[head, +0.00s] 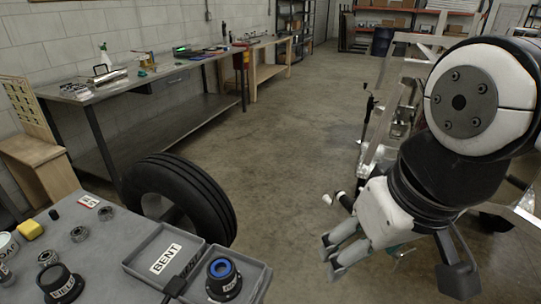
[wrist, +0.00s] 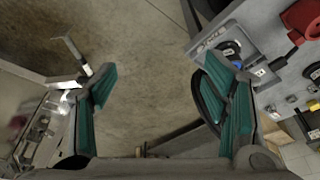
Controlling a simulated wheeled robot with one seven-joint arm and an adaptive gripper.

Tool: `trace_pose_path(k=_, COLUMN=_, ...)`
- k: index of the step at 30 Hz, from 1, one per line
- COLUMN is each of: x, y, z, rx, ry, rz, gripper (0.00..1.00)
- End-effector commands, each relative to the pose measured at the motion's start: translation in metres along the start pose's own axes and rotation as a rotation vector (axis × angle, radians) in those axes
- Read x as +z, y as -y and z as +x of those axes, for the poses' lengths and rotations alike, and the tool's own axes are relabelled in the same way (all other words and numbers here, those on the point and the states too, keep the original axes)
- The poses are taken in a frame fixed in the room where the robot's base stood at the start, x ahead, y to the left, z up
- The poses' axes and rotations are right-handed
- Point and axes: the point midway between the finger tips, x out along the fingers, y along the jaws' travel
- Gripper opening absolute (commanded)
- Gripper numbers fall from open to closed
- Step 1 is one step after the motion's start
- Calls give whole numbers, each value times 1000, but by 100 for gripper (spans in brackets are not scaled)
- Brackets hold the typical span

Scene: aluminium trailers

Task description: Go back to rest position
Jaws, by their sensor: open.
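My gripper (wrist: 158,75) is open in the wrist view, with its two teal-padded fingers well apart. Nothing is between them but bare concrete floor below. In the head view my gripper (head: 345,250) hangs at the lower right, to the right of the grey table and apart from it. My arm covers part of the aluminium trailer frame behind it.
A tire (head: 178,200) stands beyond that table. A long workbench (head: 160,75) lines the left wall. The middle floor (head: 280,130) is clear. Trailer framing (head: 385,120) stands right.

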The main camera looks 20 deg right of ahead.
Motion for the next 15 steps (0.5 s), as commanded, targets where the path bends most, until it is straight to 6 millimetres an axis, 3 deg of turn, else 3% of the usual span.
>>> trace_pose_path(k=10, x=2, y=-1, z=-1, rx=0, ry=-4, rz=-5, gripper=68)
trace_pose_path(k=15, x=-3, y=-1, z=-21, rx=3, ry=-34, rz=-7, gripper=68)
